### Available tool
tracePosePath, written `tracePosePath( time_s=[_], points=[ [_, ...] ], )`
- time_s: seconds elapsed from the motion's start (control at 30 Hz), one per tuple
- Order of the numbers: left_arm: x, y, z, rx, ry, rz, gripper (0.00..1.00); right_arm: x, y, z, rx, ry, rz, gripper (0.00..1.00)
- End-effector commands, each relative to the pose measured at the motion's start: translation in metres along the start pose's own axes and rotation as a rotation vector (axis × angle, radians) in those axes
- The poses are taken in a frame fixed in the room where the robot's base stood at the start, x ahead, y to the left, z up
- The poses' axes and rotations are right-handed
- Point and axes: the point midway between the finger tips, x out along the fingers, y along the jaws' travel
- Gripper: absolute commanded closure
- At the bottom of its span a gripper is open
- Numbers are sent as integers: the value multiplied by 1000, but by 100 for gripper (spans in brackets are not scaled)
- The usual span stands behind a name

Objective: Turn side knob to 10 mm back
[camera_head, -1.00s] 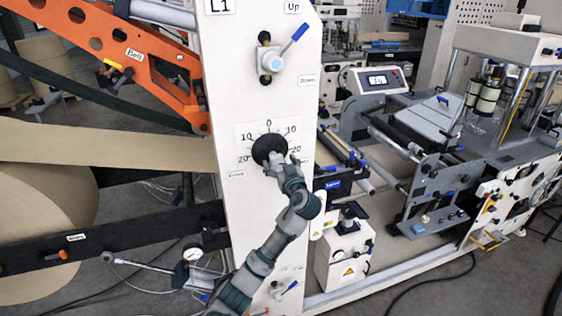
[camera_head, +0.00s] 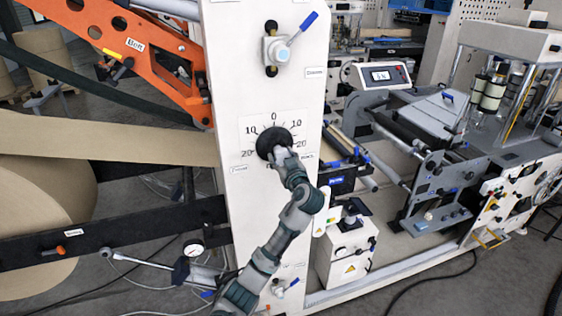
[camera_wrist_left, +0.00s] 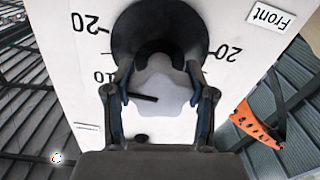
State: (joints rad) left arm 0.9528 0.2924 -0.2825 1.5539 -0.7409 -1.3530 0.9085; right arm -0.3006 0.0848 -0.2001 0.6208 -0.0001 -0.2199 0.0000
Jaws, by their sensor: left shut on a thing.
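The side knob (camera_head: 271,143) is a round black disc on the white machine post, with a printed scale (camera_head: 274,124) around its upper half: 0 at the top, 10 and 20 on both sides. In the left wrist view the black knob (camera_wrist_left: 158,18) is at the top, and a pale grey shape with a short dark mark lies between the fingers. My left gripper (camera_head: 283,156) is shut on the knob from its lower right side; its fingers (camera_wrist_left: 160,100) show on both sides of the pale shape. The knob's exact reading is hard to tell. My right gripper is not in view.
A blue-handled lever (camera_head: 283,48) sits above the dial on the post. An orange arm (camera_head: 150,55) and a kraft roll (camera_head: 40,215) are to the left. A pressure gauge (camera_head: 194,250) is at lower left. A grey-and-white machine (camera_head: 435,150) stands right.

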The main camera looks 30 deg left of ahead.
Motion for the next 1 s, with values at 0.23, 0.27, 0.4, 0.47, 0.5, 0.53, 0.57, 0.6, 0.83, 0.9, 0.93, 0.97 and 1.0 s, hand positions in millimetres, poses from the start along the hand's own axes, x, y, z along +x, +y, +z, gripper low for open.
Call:
tracePosePath(
  time_s=[0.23, 0.27, 0.4, 0.47, 0.5, 0.53, 0.57, 0.6, 0.83, 0.9, 0.93, 0.97, 1.0],
  points=[
    [-2, 1, 8, -191, -2, 4, 80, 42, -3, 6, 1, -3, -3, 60],
    [-2, 0, 8, -218, -2, 3, 80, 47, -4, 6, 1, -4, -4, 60],
    [-2, 0, 7, -345, -3, 2, 80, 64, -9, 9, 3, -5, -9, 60],
    [-2, 0, 7, -398, -4, 2, 80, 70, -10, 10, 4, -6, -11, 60],
    [-2, 0, 7, -432, -4, 1, 80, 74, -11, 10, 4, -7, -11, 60],
    [-2, 0, 6, -458, -4, 0, 80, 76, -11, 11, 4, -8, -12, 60],
    [-2, 0, 6, -481, -5, 1, 80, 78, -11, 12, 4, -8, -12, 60],
    [-2, 0, 6, -514, -4, 0, 80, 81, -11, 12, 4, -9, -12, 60],
    [-1, -1, 4, -665, -4, -2, 80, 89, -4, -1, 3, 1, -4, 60],
    [0, -1, 4, -699, -5, -4, 80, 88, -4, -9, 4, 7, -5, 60],
    [0, -2, 4, -712, -5, -4, 80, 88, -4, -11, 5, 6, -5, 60],
    [0, -2, 4, -722, -5, -4, 80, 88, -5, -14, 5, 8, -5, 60],
    [0, -2, 4, -735, -4, -4, 80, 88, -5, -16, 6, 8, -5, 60]
  ],
)
